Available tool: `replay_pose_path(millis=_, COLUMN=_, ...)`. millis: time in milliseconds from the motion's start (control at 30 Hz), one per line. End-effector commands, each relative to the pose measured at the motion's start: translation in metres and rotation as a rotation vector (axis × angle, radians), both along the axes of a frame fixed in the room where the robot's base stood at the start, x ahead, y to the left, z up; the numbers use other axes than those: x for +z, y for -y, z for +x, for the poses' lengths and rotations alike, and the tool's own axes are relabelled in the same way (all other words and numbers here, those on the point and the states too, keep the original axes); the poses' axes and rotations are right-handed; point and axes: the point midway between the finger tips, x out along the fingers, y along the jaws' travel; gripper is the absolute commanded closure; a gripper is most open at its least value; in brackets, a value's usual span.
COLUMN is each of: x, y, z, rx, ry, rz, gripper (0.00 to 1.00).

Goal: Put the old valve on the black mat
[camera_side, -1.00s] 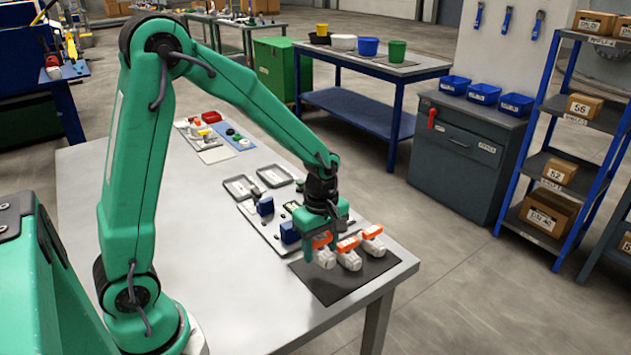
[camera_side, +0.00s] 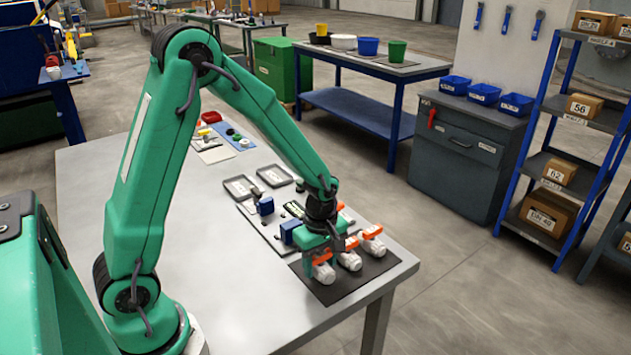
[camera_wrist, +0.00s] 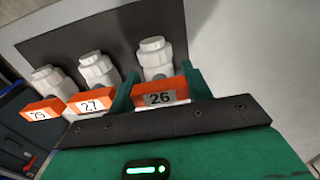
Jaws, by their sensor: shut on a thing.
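The black mat (camera_side: 330,292) lies at the near right corner of the grey table. Three white valves with orange handles are over it in a row. My gripper (camera_side: 322,257) is low at the mat and shut on the leftmost valve in the side view (camera_side: 324,273). In the wrist view, my gripper (camera_wrist: 163,88) has its green fingers on either side of the orange handle labelled 26. That valve's white body (camera_wrist: 156,58) is over the dark mat (camera_wrist: 105,38) and looks to be at its surface. The middle valve (camera_side: 350,261) and right valve (camera_side: 372,245) stand beside it.
A light board with blue-topped parts (camera_side: 264,206) lies behind my gripper, partly hidden by my arm. Two grey trays (camera_side: 240,187) stand farther back. The table's right edge is close to the mat. The table's left half is clear.

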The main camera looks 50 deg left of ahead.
Motion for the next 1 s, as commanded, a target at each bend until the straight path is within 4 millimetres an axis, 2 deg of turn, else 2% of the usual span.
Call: replay_pose_path(millis=1000, x=-0.0063, y=0.0000, z=0.0001, rx=0.000, ry=0.000, rz=0.000, gripper=0.78)
